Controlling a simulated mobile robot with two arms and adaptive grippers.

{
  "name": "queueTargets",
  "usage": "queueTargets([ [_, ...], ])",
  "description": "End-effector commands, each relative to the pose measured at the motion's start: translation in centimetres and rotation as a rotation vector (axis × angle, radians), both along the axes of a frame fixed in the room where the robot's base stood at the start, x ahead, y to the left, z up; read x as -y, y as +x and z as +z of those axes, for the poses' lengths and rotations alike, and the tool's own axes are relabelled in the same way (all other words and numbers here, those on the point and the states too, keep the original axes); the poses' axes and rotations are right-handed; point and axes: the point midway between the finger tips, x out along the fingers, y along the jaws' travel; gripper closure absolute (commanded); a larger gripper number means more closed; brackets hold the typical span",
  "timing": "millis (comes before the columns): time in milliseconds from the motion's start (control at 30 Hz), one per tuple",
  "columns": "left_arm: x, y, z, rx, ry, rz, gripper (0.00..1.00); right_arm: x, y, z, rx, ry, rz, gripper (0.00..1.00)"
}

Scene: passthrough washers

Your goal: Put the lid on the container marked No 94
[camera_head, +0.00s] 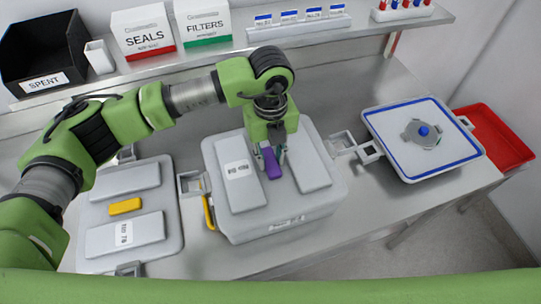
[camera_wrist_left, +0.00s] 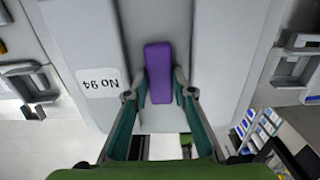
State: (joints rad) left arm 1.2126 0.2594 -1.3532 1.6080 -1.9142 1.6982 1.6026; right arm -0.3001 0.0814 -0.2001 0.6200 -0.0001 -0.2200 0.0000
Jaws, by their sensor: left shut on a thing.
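A grey lid (camera_head: 238,172) with a purple handle (camera_head: 271,163) and a No 94 label is over a large grey container (camera_head: 285,228) in the middle of the bench. The container's front label is too small to read. The lid looks level and lined up with it, but I cannot tell if it is fully seated. My left gripper (camera_head: 272,160) points down and is shut on the purple handle. In the left wrist view the fingers (camera_wrist_left: 160,92) are at both sides of the handle (camera_wrist_left: 158,73), beside the No 94 label (camera_wrist_left: 98,83). My right gripper is not in view.
Another grey lid (camera_head: 88,215) with a yellow handle (camera_head: 125,206) lies left of the container. A blue-edged white tray (camera_head: 390,150) with a blue-knobbed part stands at right, near a red tray (camera_head: 490,130). A shelf (camera_head: 225,47) with boxes runs behind.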

Motion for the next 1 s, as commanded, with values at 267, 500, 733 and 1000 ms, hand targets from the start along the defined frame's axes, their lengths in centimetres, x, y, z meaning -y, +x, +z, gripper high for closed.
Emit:
queueTargets([
  [267, 0.05, 0.07, -0.26, 0.003, -0.002, 0.000, 1.00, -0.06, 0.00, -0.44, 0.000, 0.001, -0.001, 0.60],
  [500, 0.05, 0.07, -0.47, 0.003, -0.002, 0.000, 1.00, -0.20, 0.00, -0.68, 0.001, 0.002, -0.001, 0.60],
  [733, 0.05, 0.08, -0.45, 0.003, -0.002, 0.000, 1.00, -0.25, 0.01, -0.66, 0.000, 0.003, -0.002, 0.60],
  [1000, 0.04, 0.07, -0.46, 0.002, -0.002, 0.000, 0.57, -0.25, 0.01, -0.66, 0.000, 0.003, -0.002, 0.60],
])
